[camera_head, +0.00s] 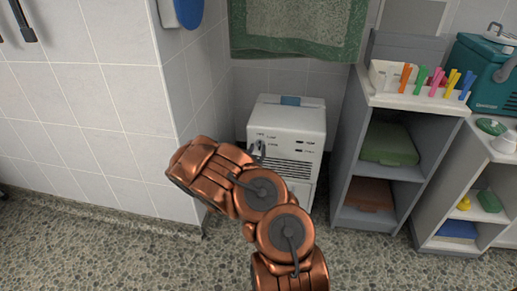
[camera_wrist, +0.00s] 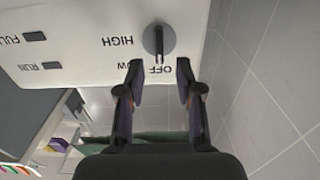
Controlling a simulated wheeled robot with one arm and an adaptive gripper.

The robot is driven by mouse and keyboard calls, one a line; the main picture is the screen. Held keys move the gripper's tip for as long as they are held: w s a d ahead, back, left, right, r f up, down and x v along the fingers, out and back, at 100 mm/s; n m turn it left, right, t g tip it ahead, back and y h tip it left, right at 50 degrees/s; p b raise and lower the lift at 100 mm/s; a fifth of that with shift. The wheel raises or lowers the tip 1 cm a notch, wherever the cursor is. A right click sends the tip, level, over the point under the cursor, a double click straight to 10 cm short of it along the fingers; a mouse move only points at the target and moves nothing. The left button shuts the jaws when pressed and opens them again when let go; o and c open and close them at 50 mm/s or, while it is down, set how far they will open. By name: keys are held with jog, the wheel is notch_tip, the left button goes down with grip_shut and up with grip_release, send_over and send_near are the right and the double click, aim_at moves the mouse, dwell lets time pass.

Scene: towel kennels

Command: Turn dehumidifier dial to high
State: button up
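The white dehumidifier (camera_head: 290,119) stands against the back wall in the head view, with vents and small labels on its front. Its grey round dial (camera_wrist: 158,41) shows in the wrist view, where the panel appears upside down. The dark bar on the dial lines up with the OFF label; HIGH is to its left, and LOW is partly hidden by a finger. My gripper (camera_wrist: 159,72) is open and empty, its two fingertips spread on either side of OFF, just short of the dial in the picture. In the head view my gripper (camera_head: 258,150) is at the panel's left side.
A tiled wall corner (camera_head: 180,100) is close on the left of the dehumidifier. A grey shelf unit (camera_head: 350,150) with a box of colored pegs on top stands close on its right. A green towel (camera_head: 295,30) hangs above. The pebbled floor in front is clear.

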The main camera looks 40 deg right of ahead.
aim_at(260, 145)
jog(key=shift+b+x, duration=0.3)
jog(key=shift+x, duration=0.95)
jog(key=shift+c, duration=0.2)
grip_shut()
